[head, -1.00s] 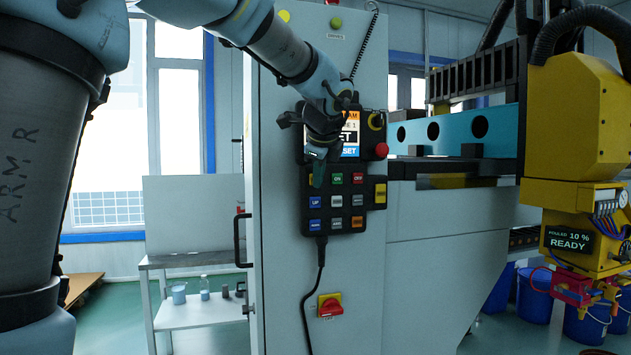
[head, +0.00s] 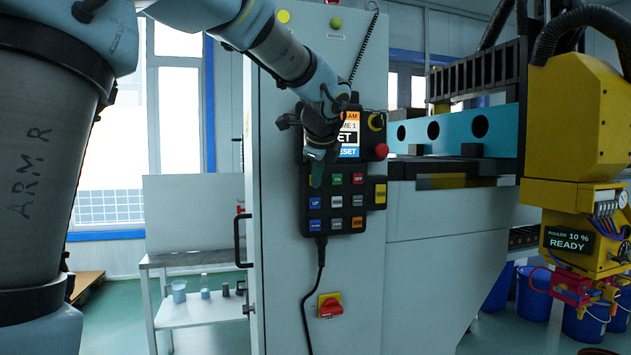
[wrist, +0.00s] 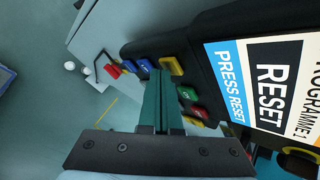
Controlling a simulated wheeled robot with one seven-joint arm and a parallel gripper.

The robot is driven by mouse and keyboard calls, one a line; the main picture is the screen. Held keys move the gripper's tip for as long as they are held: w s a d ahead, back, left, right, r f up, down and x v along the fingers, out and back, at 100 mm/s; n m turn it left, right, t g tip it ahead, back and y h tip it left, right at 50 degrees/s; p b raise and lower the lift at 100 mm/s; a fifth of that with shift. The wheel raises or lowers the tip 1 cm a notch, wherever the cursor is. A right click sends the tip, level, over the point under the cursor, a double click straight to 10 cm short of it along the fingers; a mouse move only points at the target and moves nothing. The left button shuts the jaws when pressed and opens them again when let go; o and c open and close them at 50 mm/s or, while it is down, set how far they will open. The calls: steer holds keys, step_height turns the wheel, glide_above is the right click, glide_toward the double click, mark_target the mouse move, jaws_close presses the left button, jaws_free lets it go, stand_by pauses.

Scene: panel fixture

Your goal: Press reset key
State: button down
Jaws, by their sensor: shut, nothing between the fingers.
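A dark control pendant (head: 346,222) hangs on the pale cabinet, with rows of coloured keys below a screen (head: 349,138). In the wrist view the screen (wrist: 262,80) reads RESET and PRESS RESET. My gripper (head: 316,184) is shut and empty, its green fingers in front of the upper left of the keypad. In the wrist view my fingertips (wrist: 160,73) lie between a yellow key (wrist: 171,66) and a blue key (wrist: 145,65); contact cannot be told. A green ON key (head: 337,179) and red OFF key (head: 357,179) sit to the right. No key's label reads reset legibly.
A red mushroom button (head: 381,151) sits right of the screen, above a yellow side key (head: 380,193). A red rotary switch (head: 330,306) is lower on the cabinet. A cable hangs below the pendant. A black door handle (head: 239,240) juts at left.

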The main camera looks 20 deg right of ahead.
steer(key=shift+w, duration=0.25)
steer(key=shift+s, duration=0.1)
stand_by(0.5)
steer(key=shift+s+a, duration=0.1)
steer(key=shift+s, duration=0.65)
steer(key=s, duration=0.1)
steer(key=s+b, duration=0.1)
steer(key=s, duration=0.3)
steer(key=shift+a+b, duration=0.3)
steer(key=shift+b, duration=0.1)
stand_by(0.4)
